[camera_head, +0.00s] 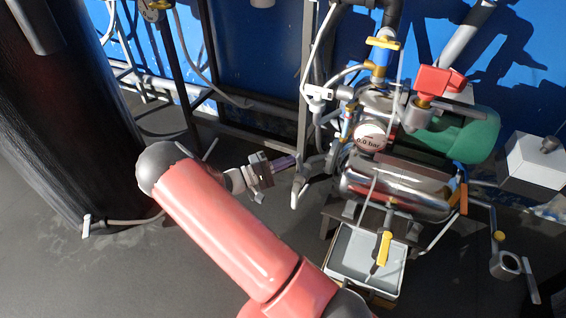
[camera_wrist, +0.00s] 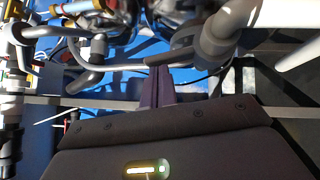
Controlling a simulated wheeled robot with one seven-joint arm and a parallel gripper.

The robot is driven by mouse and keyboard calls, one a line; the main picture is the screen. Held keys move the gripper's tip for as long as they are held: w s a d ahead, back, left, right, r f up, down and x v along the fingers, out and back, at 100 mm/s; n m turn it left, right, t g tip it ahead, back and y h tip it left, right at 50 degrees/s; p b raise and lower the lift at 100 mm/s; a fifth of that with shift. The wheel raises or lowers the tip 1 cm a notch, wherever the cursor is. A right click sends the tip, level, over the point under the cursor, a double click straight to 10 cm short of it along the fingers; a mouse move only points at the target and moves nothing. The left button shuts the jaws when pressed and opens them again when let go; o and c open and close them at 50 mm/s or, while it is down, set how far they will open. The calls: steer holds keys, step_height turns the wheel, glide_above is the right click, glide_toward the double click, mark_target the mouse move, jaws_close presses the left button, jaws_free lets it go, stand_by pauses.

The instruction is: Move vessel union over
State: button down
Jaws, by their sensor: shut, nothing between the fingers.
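My gripper (camera_head: 294,160) is at the left of the pipework, with its narrow purple fingers pointing right. The fingers also show in the wrist view (camera_wrist: 158,72), held together with nothing between them. A polished metal vessel (camera_head: 395,188) lies horizontally to the right of the gripper, with a green-ended tank (camera_head: 468,140) behind it. Several fittings and bent pipes cluster between gripper and vessel. I cannot tell which of them is the vessel union. The gripper appears apart from the vessel.
A red-handled valve (camera_head: 438,82) and a yellow-handled valve (camera_head: 383,43) stand above the vessel. A grey tray (camera_head: 342,262) sits below it. A white box (camera_head: 537,160) is at right. A large black cylinder (camera_head: 65,120) stands at left. Open floor lies in front.

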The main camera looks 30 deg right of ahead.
mark_target(298, 161)
steer(key=s+d+m+y, duration=0.1)
steer(key=s+r+m+y, duration=0.1)
steer(key=m+y, duration=0.1)
steer(key=shift+s+d+r, duration=0.1)
steer(key=shift+d+r, duration=0.1)
steer(key=shift+d, duration=0.15)
steer(key=s+d+m+y+b, duration=0.1)
steer(key=b, duration=0.1)
steer(key=s+m+t+y+b, duration=0.1)
steer(key=y, duration=0.1)
steer(key=shift+s+d+m+t+b, duration=0.2)
steer(key=shift+d+m+t+b, duration=0.1)
steer(key=shift+d+m+b, duration=0.1)
steer(key=shift+s+d+b, duration=0.25)
steer(key=shift+b, duration=0.15)
steer(key=shift+s, duration=0.1)
